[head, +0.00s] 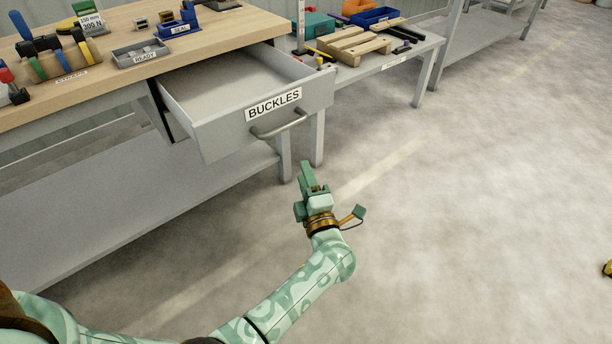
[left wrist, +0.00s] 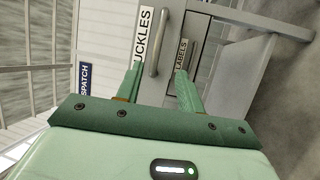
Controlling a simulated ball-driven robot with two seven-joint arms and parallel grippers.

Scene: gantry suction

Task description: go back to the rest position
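My left gripper (head: 308,172) is green and hangs over the floor in front of the bench, to the lower right of the drawer handle. In the left wrist view its two fingers (left wrist: 159,70) stand apart with nothing between them. The grey drawer marked BUCKLES (head: 225,125) is pulled open and looks empty in the part I see. Its bar handle (head: 280,124) also shows beyond the fingers in the left wrist view (left wrist: 160,42); the gripper is clear of it. My right gripper is not in view.
The wooden workbench (head: 120,72) carries a grey READY tray (head: 141,54) and tools. A low grey table (head: 405,62) with a wooden pallet (head: 350,46) stands beyond the drawer. A partly cut-off yellow thing (head: 608,268) is at the right edge.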

